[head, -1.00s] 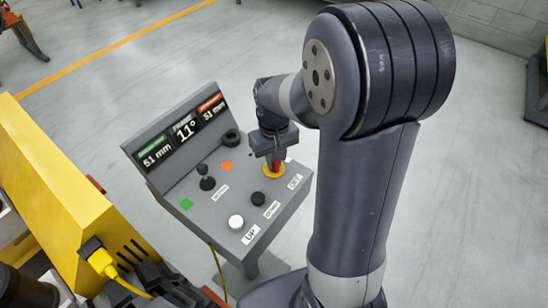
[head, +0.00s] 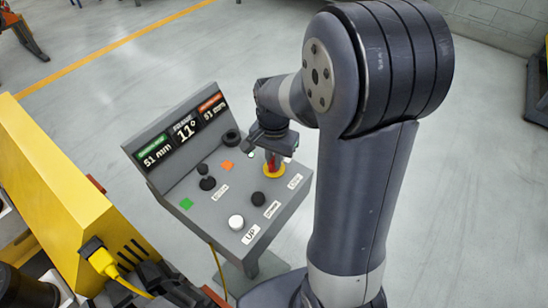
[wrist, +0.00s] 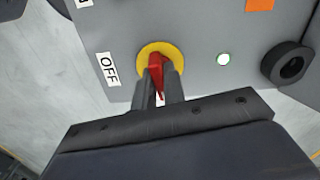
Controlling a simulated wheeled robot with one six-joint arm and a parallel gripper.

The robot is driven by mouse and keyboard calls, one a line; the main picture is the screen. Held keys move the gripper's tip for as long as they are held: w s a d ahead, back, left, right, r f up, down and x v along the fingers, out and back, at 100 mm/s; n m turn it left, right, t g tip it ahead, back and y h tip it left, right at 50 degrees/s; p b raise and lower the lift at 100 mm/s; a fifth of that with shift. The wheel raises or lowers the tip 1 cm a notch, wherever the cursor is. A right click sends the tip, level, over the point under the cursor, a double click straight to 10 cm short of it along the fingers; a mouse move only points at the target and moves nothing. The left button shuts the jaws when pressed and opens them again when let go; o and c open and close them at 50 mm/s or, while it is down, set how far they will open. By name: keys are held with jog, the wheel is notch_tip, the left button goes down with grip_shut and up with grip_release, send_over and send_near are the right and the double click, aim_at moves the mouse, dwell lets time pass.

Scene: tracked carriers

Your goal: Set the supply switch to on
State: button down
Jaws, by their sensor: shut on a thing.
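The supply switch is a red handle (wrist: 155,66) on a yellow round plate (wrist: 161,46), set in the grey sloped console (head: 201,206). My gripper (wrist: 158,82) is shut on the red handle, one finger on each side. In the wrist view the handle points down the picture, away from the OFF label (wrist: 108,69) at the left of the plate. A small round lamp (wrist: 223,59) on the other side is bright white with a green rim. In the head view the yellow plate (head: 275,171) shows under my gripper (head: 271,158), which hides much of the handle.
The console also carries a white button (head: 236,222), a black button (head: 257,199), a black joystick (head: 207,183), a black ring-shaped knob (wrist: 287,64) and a display (head: 183,132). A yellow machine (head: 50,185) stands at the left. Floor beyond the console is clear.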

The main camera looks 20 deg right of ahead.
jog(key=shift+m, duration=0.8)
jog(key=c, duration=1.5)
grip_release()
notch_tip(320, 180, up, 11)
jog(key=shift+f, duration=0.1)
jog(key=shift+f, duration=0.1)
notch_tip(320, 180, down, 11)
jog(key=shift+r, duration=0.1)
